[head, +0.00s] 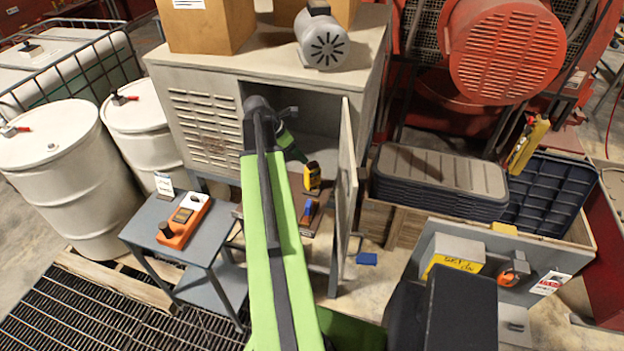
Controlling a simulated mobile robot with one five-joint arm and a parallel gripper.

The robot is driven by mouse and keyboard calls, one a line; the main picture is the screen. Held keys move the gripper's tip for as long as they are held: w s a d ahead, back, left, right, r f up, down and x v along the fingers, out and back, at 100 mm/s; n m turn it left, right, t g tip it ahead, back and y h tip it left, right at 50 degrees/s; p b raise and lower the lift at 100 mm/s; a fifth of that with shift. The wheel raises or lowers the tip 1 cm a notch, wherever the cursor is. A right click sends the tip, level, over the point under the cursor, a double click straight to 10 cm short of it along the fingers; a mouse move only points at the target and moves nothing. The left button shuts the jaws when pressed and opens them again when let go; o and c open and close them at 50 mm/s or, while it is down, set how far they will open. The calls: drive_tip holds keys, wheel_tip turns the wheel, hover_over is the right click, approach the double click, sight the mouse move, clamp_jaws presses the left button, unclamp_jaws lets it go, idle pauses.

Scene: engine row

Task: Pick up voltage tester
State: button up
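A small yellow and black handheld device (313,180) stands at the mouth of the grey cabinet, on a brown surface; it may be the voltage tester. An orange device with a black knob (184,221) lies on the small grey table at left. A yellow and red handheld device (527,145) leans at the dark crates on the right. I cannot tell for certain which is the tester. My green arm reaches to the cabinet opening. My gripper (300,157) is small and dark, just above and left of the yellow and black device; its fingers are not clear, nor whether they touch it.
The grey cabinet (205,127) has its door (345,185) swung open, close right of my arm. A blue-handled item (309,211) lies below the yellow and black device. The small grey table (150,213) and white drums (60,165) stand left. A blue item (366,258) lies on the floor.

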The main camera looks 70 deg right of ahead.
sight(309, 165)
drive_tip(key=b+x, duration=0.9)
drive_tip(key=x, duration=0.2)
drive_tip(key=shift+w+f, duration=0.1)
drive_tip(key=shift+f, duration=0.1)
drive_tip(key=shift+r, duration=0.1)
drive_tip(key=b+x, duration=0.4)
drive_tip(key=x, duration=0.1)
drive_tip(key=shift+w+a+f, duration=0.1)
drive_tip(key=shift+w+f, duration=0.05)
drive_tip(key=shift+f, duration=0.05)
drive_tip(key=shift+f+b, duration=0.1)
drive_tip(key=shift+b, duration=0.2)
clamp_jaws()
